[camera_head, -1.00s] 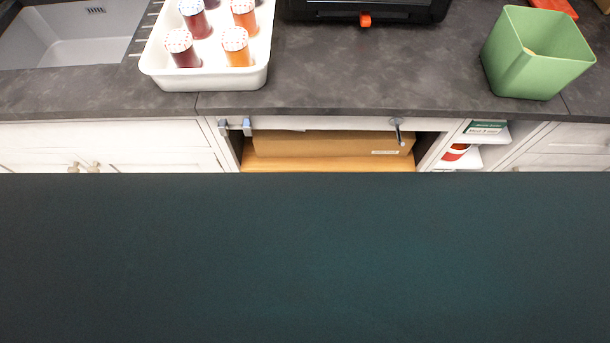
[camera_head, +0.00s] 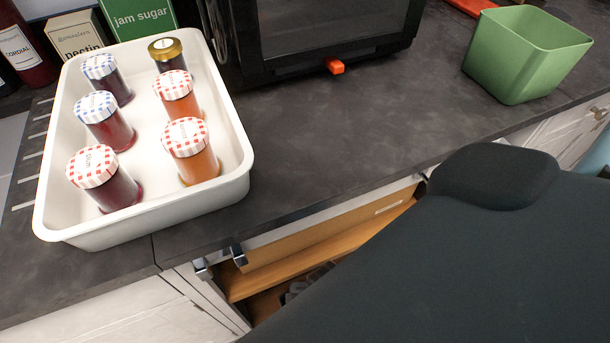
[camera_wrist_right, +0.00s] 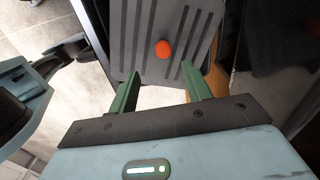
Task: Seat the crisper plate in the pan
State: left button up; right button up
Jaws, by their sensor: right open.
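My right gripper (camera_wrist_right: 161,76) shows in the right wrist view, its two green fingers apart with nothing between them. Just beyond the fingertips is a grey ribbed plate (camera_wrist_right: 146,22) with a round orange knob (camera_wrist_right: 163,49); it looks like the crisper plate. Whether the fingers touch it is unclear. What it rests on is hidden, and I cannot make out the pan. Neither gripper shows in the head view; a large dark part of mine covers its lower right. My left gripper cannot be made out.
A white tray (camera_head: 240,150) with several jam jars stands on the dark counter (camera_head: 330,130). A black appliance (camera_head: 320,30) with an orange tab (camera_head: 335,66) stands behind. A green bin (camera_head: 515,65) is at the right. The counter between is clear. An open compartment (camera_head: 285,265) lies below.

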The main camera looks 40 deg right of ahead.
jog(key=shift+w+r+m, duration=0.1)
jog(key=shift+w+m, duration=0.2)
jog(key=shift+w, duration=0.2)
jog(key=shift+a, duration=0.1)
jog(key=shift+f, duration=0.2)
jog(key=shift+s+f+b, duration=0.2)
jog(key=shift+f+b, duration=1.55)
jog(key=shift+f, duration=1.75)
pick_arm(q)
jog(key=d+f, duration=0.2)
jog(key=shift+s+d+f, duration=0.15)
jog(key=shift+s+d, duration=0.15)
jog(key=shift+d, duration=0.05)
pick_arm(e)
jog(key=shift+c, duration=0.8)
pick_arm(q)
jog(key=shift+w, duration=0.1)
pick_arm(e)
grip_shut()
